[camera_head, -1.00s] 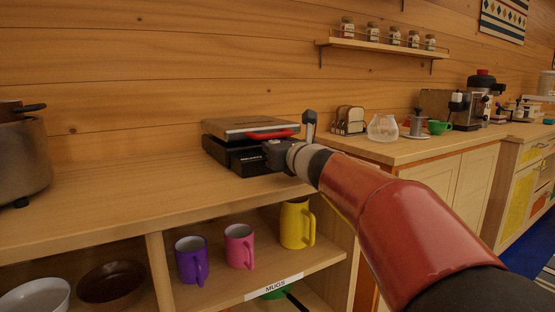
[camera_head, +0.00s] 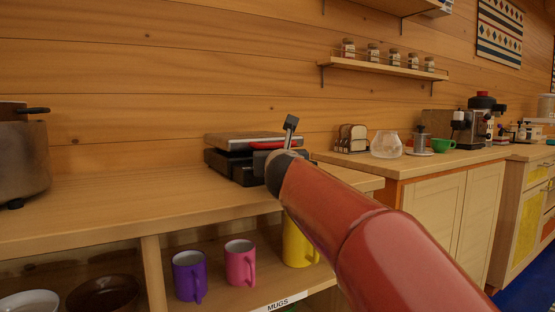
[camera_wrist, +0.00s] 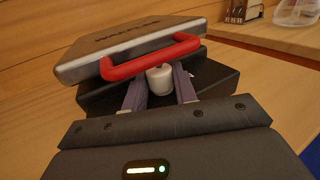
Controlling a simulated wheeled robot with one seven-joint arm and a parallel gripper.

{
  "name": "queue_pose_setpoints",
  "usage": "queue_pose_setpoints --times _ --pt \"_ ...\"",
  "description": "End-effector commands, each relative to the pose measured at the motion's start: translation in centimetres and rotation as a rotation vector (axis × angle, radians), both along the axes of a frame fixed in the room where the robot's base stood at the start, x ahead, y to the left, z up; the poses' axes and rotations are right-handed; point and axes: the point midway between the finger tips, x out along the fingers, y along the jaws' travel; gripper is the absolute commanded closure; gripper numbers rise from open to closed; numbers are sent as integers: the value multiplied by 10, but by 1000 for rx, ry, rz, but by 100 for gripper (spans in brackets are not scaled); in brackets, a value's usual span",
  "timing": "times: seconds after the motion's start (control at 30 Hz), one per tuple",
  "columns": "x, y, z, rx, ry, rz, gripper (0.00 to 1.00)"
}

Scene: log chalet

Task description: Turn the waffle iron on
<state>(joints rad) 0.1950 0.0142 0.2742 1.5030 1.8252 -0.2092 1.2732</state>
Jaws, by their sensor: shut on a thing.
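The waffle iron (camera_head: 232,158) sits on the wooden counter, with a silver lid, a black base and a red handle (camera_head: 285,143). In the wrist view, its silver lid (camera_wrist: 125,48) is tilted slightly and the red handle (camera_wrist: 150,56) crosses the front. A white knob (camera_wrist: 159,80) is on the front of the black base, below the handle. My gripper (camera_wrist: 160,88) is shut on this knob, one finger on each side. In the head view, my arm hides most of the gripper and the knob. The knob's setting cannot be read.
A large pot (camera_head: 22,160) stands at the left of the counter. Purple (camera_head: 189,275), pink (camera_head: 240,262) and yellow (camera_head: 297,245) mugs stand on the shelf below. A toast rack (camera_head: 352,138) and a glass jar (camera_head: 386,145) are to the right. The counter between pot and waffle iron is clear.

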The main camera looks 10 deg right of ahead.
Motion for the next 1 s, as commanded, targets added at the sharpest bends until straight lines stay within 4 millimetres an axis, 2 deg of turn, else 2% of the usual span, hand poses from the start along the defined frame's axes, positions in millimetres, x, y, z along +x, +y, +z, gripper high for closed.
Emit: queue_pose_setpoints --times 0.13,0.17,0.3,0.57,0.67,1.0 --pt "0 0 1 -1 -1 2 95" --pt "0 0 1 -1 -1 2 70" --pt "0 0 1 -1 -1 2 51" --pt "0 0 0 0 -1 1 51" --pt "-6 1 1 -1 -1 1 51" --pt "-61 8 2 0 -2 2 51"
